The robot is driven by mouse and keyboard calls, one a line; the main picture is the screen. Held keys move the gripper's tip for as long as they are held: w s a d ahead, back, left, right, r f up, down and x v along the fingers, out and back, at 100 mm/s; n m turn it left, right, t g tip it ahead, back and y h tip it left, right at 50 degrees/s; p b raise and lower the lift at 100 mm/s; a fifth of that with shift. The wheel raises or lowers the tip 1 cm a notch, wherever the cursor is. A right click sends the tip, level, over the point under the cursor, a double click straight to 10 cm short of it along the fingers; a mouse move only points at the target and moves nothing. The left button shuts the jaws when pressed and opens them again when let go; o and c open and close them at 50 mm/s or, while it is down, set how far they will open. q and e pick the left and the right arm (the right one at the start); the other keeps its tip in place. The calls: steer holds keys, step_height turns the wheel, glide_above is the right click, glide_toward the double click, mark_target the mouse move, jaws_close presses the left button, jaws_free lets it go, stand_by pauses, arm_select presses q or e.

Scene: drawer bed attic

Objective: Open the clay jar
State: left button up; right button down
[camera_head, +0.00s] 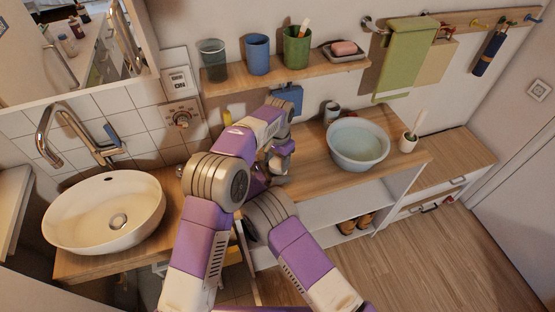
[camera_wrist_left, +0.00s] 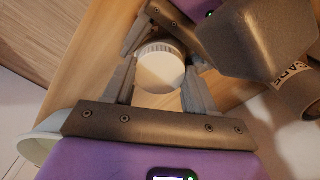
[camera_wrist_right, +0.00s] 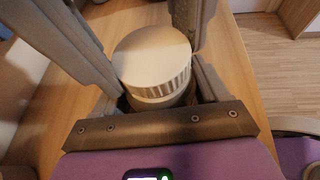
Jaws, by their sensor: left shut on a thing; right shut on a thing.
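The clay jar shows a round cream lid with a ridged rim in the left wrist view (camera_wrist_left: 160,68) and the right wrist view (camera_wrist_right: 152,58). A short part of its pale body shows under the rim in the right wrist view. My left gripper (camera_wrist_left: 158,82) is shut on the jar, with a finger on either side of it. My right gripper (camera_wrist_right: 160,92) is shut on it from another side. The lid looks seated on the jar.
A pale basin (camera_head: 358,146) and a cup with a brush (camera_head: 409,142) stand right of my grippers, with a small grey container (camera_head: 331,112) behind. A sink (camera_head: 105,212) is at left. A shelf (camera_head: 285,75) with cups hangs above. An open cubby (camera_head: 350,215) lies below the counter.

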mark_target(278, 163)
arm_select(q)
steer(key=shift+r, duration=0.15)
steer(key=shift+r, duration=0.95)
steer(key=shift+r, duration=2)
arm_select(e)
jaws_free()
